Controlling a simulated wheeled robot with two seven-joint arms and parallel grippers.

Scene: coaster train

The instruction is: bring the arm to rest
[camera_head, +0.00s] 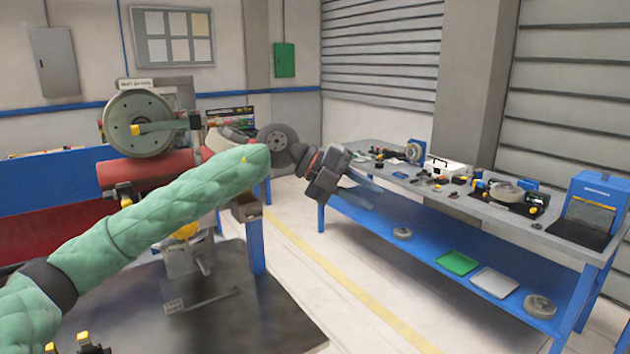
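My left arm, in a green quilted sleeve, reaches in from the lower left across the head view. Its dark gripper (366,196) is held in the air at the middle of the picture, in front of the workbench's left end. Its two grey fingers point right and slightly down, with a gap between them and nothing visible held there. My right gripper is not in view.
A grey-topped blue workbench (400,219) stands at right with tools, a white case (444,170) and a blue box (594,205). Its lower shelf holds a green tray (457,263). A machine with a round disc (140,110) stands at left. The floor with the yellow line (335,275) is clear.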

